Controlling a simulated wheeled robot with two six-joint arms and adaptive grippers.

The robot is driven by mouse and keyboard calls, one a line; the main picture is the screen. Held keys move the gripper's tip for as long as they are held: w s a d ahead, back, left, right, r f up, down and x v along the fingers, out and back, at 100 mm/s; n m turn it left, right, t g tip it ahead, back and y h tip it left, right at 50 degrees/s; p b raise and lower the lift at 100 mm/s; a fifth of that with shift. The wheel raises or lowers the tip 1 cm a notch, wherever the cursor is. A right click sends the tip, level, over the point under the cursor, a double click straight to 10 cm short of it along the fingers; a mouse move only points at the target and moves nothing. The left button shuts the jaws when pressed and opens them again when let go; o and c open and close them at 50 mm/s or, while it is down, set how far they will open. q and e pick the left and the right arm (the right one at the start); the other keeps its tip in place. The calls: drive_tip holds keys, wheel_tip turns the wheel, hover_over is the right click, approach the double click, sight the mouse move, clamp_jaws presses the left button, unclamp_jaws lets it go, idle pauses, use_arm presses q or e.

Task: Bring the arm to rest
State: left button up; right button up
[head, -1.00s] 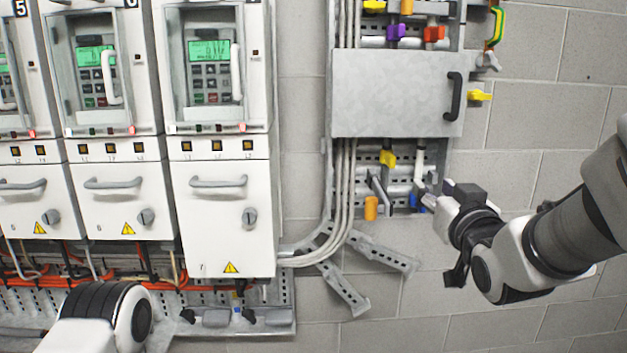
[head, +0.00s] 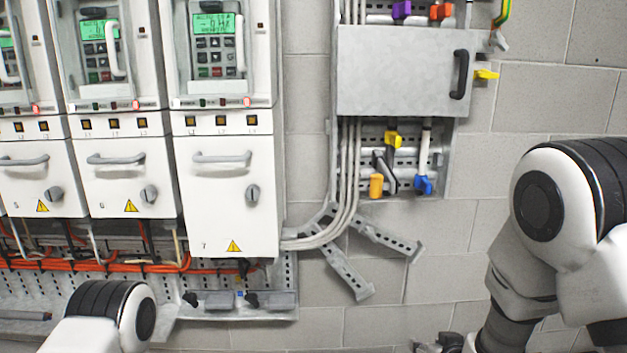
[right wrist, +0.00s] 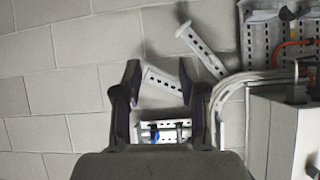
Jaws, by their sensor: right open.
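My right gripper (head: 438,345) shows only in part at the bottom edge of the head view, below the wall panel and brackets. My right arm (head: 560,230) is bent on the right side of the head view. A part of my left arm (head: 105,320) shows at the bottom left; its gripper is out of the picture.
White drive cabinets (head: 225,195) with handles stand in a row on the left. A grey box (head: 395,70) with a black handle is on the wall, with yellow, orange and blue valves (head: 423,184) below it. Slotted brackets (head: 345,275) jut out beneath. Bare block wall lies at right.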

drive_tip(key=s+d+f+g+b, duration=0.15)
drive_tip(key=s+f, duration=0.25)
drive_tip(key=f, duration=0.4)
drive_tip(key=s+f+g, duration=0.2)
drive_tip(key=s+f, duration=0.2)
drive_tip(key=f, duration=0.3)
use_arm(q)
wheel_tip(320, 180, down, 4)
drive_tip(key=shift+f+b, duration=0.1)
drive_tip(key=shift+b, duration=0.85)
use_arm(e)
drive_tip(key=s+f+g, duration=0.2)
drive_tip(key=s+f, duration=0.2)
drive_tip(key=s, duration=0.4)
drive_tip(key=s+f+g, duration=0.3)
drive_tip(key=s+f, duration=0.2)
drive_tip(key=s, duration=0.3)
drive_tip(key=s+d+f+g, duration=0.1)
drive_tip(key=s+f+g, duration=0.1)
drive_tip(key=s+f, duration=0.3)
drive_tip(key=s, duration=0.3)
drive_tip(key=shift+f, duration=0.2)
